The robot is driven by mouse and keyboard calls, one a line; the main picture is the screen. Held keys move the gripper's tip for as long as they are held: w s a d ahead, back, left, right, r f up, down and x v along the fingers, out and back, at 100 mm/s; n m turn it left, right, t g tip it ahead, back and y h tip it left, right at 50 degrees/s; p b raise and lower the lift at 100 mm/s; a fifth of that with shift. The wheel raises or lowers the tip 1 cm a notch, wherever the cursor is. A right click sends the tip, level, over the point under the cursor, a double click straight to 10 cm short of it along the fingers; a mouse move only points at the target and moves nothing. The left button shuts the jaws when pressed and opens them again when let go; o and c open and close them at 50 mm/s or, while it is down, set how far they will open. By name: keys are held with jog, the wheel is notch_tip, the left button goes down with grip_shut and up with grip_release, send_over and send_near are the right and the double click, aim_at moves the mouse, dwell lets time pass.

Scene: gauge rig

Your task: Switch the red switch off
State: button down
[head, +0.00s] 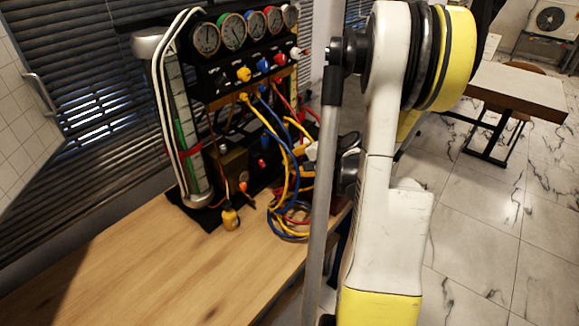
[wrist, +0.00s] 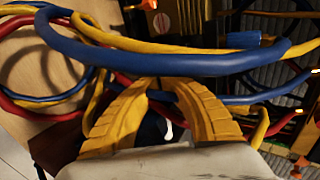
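The gauge rig (head: 235,75) stands on the wooden table, with round gauges on top and coloured knobs below. Small red parts show low on the rig (head: 262,163), but I cannot tell for sure which is the red switch. In the wrist view, an orange-red round mark (wrist: 160,22) shows on a panel beyond the hoses, beside a small orange knob. My gripper (wrist: 158,84) has yellow fingers whose tips meet, with nothing visible held. Its tips are close to a thick blue hose (wrist: 150,60). In the head view my gripper (head: 298,150) is beside the hoses, partly hidden by my arm.
Yellow, blue and red hoses hang in front of the rig and coil on the table (head: 150,260). A small yellow bottle-like part (head: 230,217) is at the rig's foot. The table's left front is clear. Another table (head: 520,90) stands at the back right.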

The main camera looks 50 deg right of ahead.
aim_at(265, 166)
jog(key=b+x, duration=0.3)
jog(key=x, duration=0.7)
jog(key=shift+w+f, duration=0.2)
jog(key=shift+w, duration=0.1)
jog(key=shift+w+f+b, duration=0.35)
jog(key=shift+f+b, duration=0.05)
jog(key=shift+b, duration=0.2)
jog(key=shift+r+p, duration=0.5)
jog(key=shift+r, duration=0.3)
